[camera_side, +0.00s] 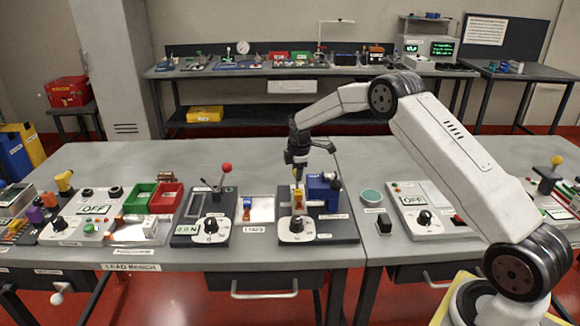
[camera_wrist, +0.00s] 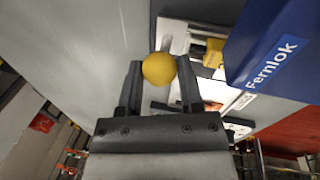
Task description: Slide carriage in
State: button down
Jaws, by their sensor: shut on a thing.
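My gripper (camera_side: 298,171) points down over a dark station (camera_side: 340,232) with a white dial, on the front bench. In the wrist view my gripper (camera_wrist: 159,64) is shut on a round yellow knob (camera_wrist: 158,69), which sits between the fingertips. A blue block (camera_side: 322,194) stands just right of the gripper; in the wrist view this block (camera_wrist: 275,50) reads "Fernlok". A small yellow-orange piece (camera_side: 298,197) shows under the gripper, left of the block. I cannot tell which part is the carriage or how far in it is.
A lever with a red ball (camera_side: 226,168) stands on the station to the left. Green (camera_side: 139,197) and red (camera_side: 166,198) bins are further left. A panel with a dark dial (camera_side: 425,217) lies to the right. The bench behind the gripper is clear.

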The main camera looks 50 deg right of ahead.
jog(key=s+d, duration=0.3)
jog(key=shift+s+d, duration=0.25)
jog(key=shift+d, duration=0.15)
jog(key=shift+c, duration=1.3)
grip_release()
jog(key=shift+w+a, duration=0.1)
jog(key=shift+a, duration=0.15)
jog(key=w+a, duration=0.5)
jog(key=shift+w+a, duration=0.1)
notch_tip(320, 180, up, 8)
jog(key=s+f, duration=0.1)
jog(key=s+a+m, duration=0.4)
jog(key=s+a, duration=0.3)
jog(key=s, duration=0.5)
jog(key=s+a+m+y, duration=0.1)
jog(key=s+a+m, duration=0.4)
jog(key=s+a, duration=0.3)
jog(key=s, duration=0.4)
jog(key=shift+s+a+r+t, duration=0.2)
jog(key=shift+s+r+t, duration=0.1)
jog(key=shift+s+t, duration=0.1)
